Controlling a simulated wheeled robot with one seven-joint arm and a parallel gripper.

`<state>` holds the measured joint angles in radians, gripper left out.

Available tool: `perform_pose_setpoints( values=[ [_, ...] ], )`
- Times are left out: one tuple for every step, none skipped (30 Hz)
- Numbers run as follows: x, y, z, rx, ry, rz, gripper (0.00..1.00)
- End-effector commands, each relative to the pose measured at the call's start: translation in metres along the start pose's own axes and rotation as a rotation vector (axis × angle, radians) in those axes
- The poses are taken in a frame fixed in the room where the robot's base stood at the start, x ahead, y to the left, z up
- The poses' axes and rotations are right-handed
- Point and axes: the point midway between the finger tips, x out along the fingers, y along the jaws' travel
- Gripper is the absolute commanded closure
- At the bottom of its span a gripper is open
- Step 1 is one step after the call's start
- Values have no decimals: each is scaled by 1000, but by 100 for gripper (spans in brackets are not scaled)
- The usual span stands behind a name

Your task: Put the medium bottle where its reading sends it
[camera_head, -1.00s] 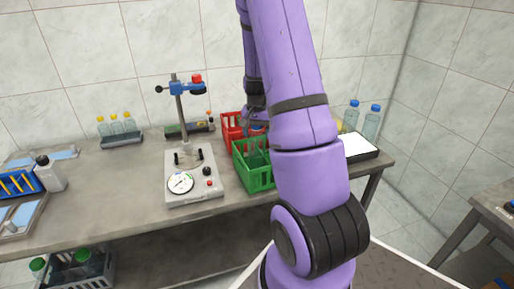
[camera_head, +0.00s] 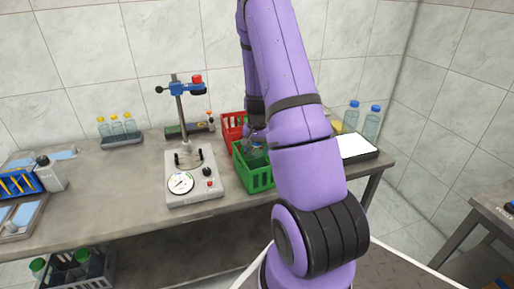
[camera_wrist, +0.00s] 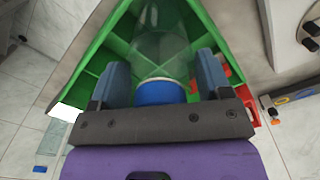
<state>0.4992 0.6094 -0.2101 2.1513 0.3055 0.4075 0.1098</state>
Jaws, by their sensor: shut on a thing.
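My gripper (camera_wrist: 161,80) is shut on a clear bottle (camera_wrist: 160,48) with a blue cap, which I take to be the medium bottle. In the wrist view its cap lies nearest my palm, between the two grey-blue fingers. The bottle points down into the green crate (camera_wrist: 93,50), which has green dividers; whether its base touches the floor I cannot tell. In the head view the green crate (camera_head: 258,179) stands on the bench, and my gripper (camera_head: 255,140) is low over it, partly hidden by my arm. The grey test stand with a round dial (camera_head: 181,183) is left of the crate.
A red crate (camera_head: 231,133) stands right behind the green one. Two blue-capped bottles (camera_head: 371,124) and a black-edged white tray (camera_head: 358,147) are at the right. Yellow-capped bottles (camera_head: 117,127) stand in a rack at the back left. Bare bench (camera_head: 110,195) lies left of the stand.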

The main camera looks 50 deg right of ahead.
Motion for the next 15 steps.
perform_pose_setpoints(
  values=[
    [1, 0, 0, 0, 0, 0, 92],
    [1, 0, 0, 0, 0, 0, 22],
    [1, 0, 0, 0, 0, 0, 13],
    [1, 0, 0, 0, 0, 0, 6],
    [1, 0, 0, 0, 0, 0, 3],
    [1, 0, 0, 0, 0, 0, 3],
    [1, 0, 0, 0, 0, 0, 3],
    [1, 0, 0, 0, 0, 0, 3],
    [1, 0, 0, 0, 0, 0, 3],
    [1, 0, 0, 0, 0, 0, 3],
    [1, 0, 0, 0, 0, 0, 3],
    [1, 0, 0, 0, 0, 0, 3],
    [0, 0, 0, 0, 0, 0, 3],
    [-1, 0, 0, 0, 0, 0, 3],
    [-3, 0, 0, 0, 0, 0, 3]
  ],
)
